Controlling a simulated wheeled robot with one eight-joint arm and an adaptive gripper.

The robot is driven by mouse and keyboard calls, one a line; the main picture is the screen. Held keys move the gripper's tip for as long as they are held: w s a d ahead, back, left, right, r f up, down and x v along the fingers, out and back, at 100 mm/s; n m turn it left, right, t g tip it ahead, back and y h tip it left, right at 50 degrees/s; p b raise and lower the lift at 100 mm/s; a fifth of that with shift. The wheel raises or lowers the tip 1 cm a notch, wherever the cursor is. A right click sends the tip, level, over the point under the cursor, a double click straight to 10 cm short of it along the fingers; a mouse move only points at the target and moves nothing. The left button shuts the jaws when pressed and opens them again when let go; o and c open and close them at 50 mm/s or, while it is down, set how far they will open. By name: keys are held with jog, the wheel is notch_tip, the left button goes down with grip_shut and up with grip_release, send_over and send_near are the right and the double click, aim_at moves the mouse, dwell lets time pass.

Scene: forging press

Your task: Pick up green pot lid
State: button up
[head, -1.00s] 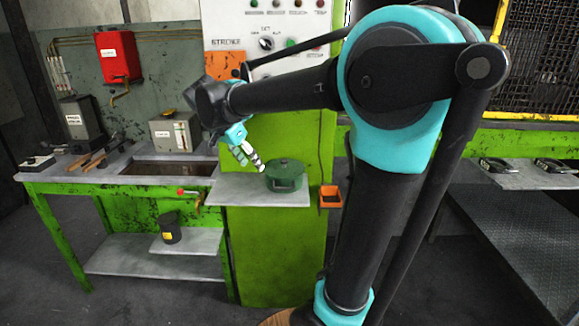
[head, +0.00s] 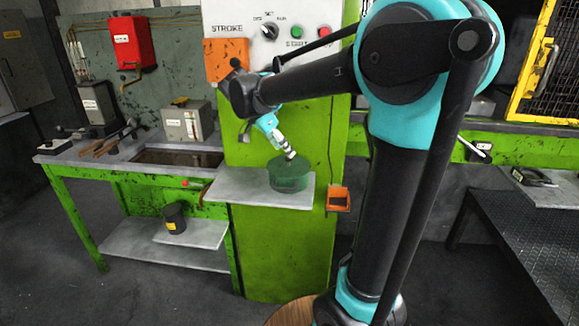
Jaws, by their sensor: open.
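The green pot (head: 289,180) stands on a grey shelf plate in front of the green press column. Its green lid (head: 287,165) appears to be on top, with its top partly hidden by my gripper. My gripper (head: 291,156) reaches down from the upper left, its fingertips at the top of the lid. Its jaws are open. I cannot tell whether the fingers touch the lid or its knob.
The shelf plate (head: 238,192) is bare left of the pot. An orange box (head: 338,197) hangs on the column to the right. A workbench with a grey box (head: 186,122) stands left. A black canister (head: 174,219) stands on the lower shelf.

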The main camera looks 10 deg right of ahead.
aim_at(289, 162)
jog(key=shift+x, duration=2.75)
jog(key=shift+s, duration=0.1)
jog(key=shift+a, duration=0.1)
grip_shut()
